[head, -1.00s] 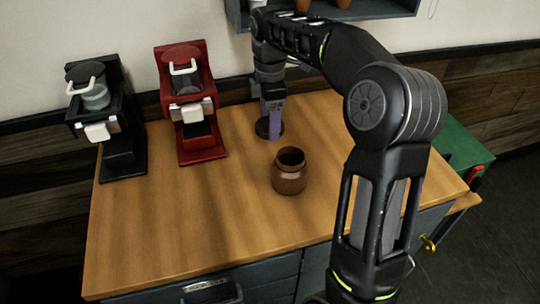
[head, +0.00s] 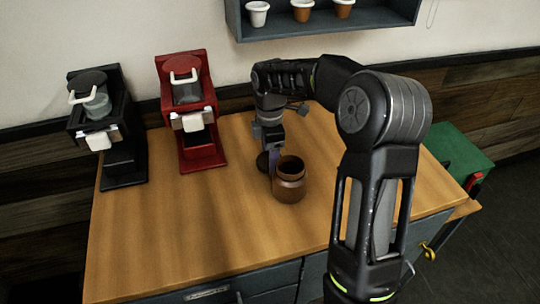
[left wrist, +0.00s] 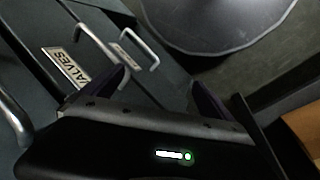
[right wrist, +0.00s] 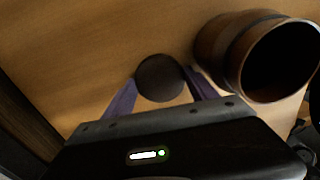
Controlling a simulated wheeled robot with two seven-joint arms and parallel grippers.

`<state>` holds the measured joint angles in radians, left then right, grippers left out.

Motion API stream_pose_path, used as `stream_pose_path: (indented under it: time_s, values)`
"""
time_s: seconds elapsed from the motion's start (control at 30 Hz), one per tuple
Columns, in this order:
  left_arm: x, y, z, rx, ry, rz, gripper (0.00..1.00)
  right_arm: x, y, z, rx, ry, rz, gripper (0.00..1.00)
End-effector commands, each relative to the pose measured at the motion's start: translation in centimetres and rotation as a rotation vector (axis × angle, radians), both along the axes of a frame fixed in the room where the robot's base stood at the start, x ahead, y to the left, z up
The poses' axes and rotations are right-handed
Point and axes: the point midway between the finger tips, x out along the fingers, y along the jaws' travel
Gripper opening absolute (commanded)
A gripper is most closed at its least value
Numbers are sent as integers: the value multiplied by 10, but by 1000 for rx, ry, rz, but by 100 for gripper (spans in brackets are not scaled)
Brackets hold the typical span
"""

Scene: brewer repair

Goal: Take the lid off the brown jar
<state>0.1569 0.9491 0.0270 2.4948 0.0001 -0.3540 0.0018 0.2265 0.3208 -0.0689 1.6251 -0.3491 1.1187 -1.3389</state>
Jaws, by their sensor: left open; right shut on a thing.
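The brown jar (head: 290,187) stands upright and open-mouthed on the wooden worktop; it also shows at the right of the right wrist view (right wrist: 235,60). The dark round lid (right wrist: 160,77) is off the jar, between the fingertips of my right gripper (right wrist: 160,76). In the head view the lid (head: 262,161) is just left of the jar, and my right gripper (head: 270,160) comes down beside the jar. Whether the lid touches the worktop I cannot tell. My left gripper (left wrist: 160,85) is open and empty, seen only in its wrist view, above grey drawers.
A red brewer (head: 190,110) and a black brewer (head: 105,125) stand at the back left of the worktop (head: 170,230). A shelf (head: 380,25) with cups hangs on the wall. The front left of the worktop is clear. A green box (head: 455,150) is at right.

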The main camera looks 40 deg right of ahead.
Motion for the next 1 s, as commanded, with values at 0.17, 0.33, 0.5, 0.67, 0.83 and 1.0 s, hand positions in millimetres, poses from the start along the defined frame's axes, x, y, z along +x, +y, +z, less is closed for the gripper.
stream_pose_path:
  time_s: [0.17, 0.33, 0.5, 0.67, 0.83, 1.0]
  values:
    - [0, 0, 0, 0, 0, 0, 98, 0, 0, -4, -1, -2, -1, 18]
    - [0, 0, -1, 0, 0, 0, 98, 0, 0, -5, 0, -1, 0, 18]
    - [0, 0, -1, 0, 0, 0, 98, 0, 0, -6, 0, -1, 0, 73]
    - [0, 0, -1, 0, 0, 0, 98, 0, 0, -6, 0, -1, 0, 75]
    - [0, 0, 0, 0, 0, 0, 98, 0, 0, -4, 0, -1, 0, 75]
    - [0, 0, -1, 0, 0, 0, 98, 1, 0, 7, -1, -4, 0, 75]
